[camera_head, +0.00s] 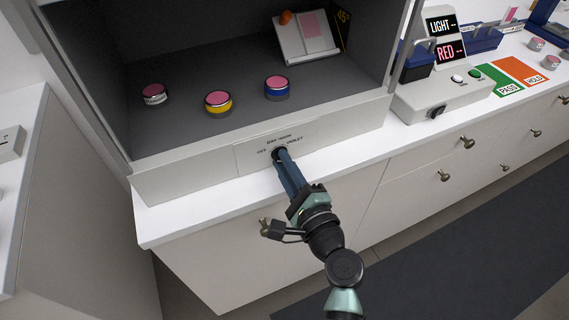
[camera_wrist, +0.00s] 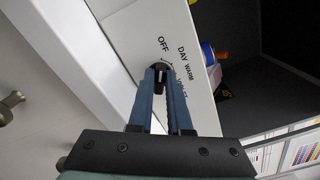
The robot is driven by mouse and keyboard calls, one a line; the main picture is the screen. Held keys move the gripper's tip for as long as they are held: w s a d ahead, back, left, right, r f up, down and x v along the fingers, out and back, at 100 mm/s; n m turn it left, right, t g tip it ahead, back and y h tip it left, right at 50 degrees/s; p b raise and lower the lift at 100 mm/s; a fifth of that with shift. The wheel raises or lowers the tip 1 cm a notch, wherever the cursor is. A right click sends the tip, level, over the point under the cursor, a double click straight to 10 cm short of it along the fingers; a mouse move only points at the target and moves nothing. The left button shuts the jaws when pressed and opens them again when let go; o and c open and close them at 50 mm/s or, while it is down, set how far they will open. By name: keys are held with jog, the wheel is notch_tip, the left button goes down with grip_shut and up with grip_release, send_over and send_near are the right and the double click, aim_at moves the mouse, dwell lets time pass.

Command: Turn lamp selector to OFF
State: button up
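The lamp selector (camera_head: 278,152) is a small black knob on the pale front panel below the grey booth. In the wrist view the lamp selector (camera_wrist: 160,72) sits below the printed words OFF, DAY and WARM, with VIOLET partly hidden by a finger. My gripper (camera_head: 280,158) reaches the panel from the front. In the wrist view the two blue fingers of my gripper (camera_wrist: 160,78) lie on either side of the knob, with its dark body filling the narrow gap at their tips. Its pointing direction is mostly hidden.
Inside the booth stand jars with pink tops: a white one (camera_head: 154,94), a yellow one (camera_head: 218,102) and a blue one (camera_head: 277,87). A tilted white stand (camera_head: 305,40) is behind them. A control box (camera_head: 440,95) with LIGHT and RED signs sits on the counter at right.

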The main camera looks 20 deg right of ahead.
jog(key=o, duration=0.4)
jog(key=s, duration=0.4)
jog(key=s+b, duration=0.1)
jog(key=s, duration=0.8)
jog(key=shift+d+b, duration=0.25)
jog(key=shift+b, duration=0.1)
